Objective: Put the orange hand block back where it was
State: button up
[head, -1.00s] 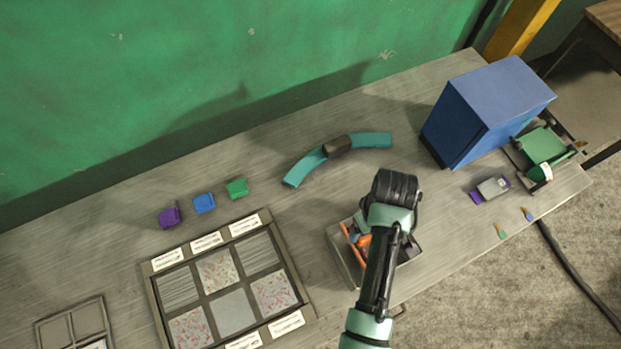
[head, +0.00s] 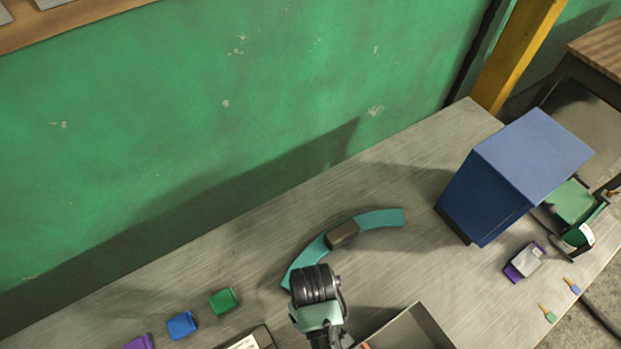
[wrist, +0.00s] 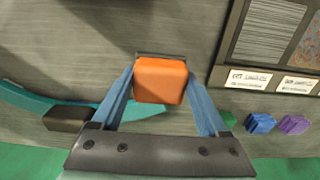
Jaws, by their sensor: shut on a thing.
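The orange hand block (wrist: 161,80) is between the two blue fingers of my gripper (wrist: 161,84) in the wrist view. My gripper is shut on it, and part of the block's far edge shows a dark strip beyond it. Whether the block touches the table cannot be told. In the head view my wrist (head: 316,290) is over the table by the near end of the teal curved piece (head: 380,218), and it hides the fingers and the block.
Green (head: 224,301), blue (head: 182,325) and purple (head: 138,342) blocks stand in a row at left. A dark block (head: 343,234) sits on the teal curve. A grey bin (head: 425,325) is at the front. A blue box (head: 515,175) stands at right. A labelled sample board (wrist: 245,78) lies nearby.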

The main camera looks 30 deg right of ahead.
jog(key=shift+f, duration=2.8)
jog(key=shift+f, duration=0.2)
jog(key=o, duration=1.2)
jog(key=shift+o, duration=0.2)
jog(key=shift+r, duration=0.1)
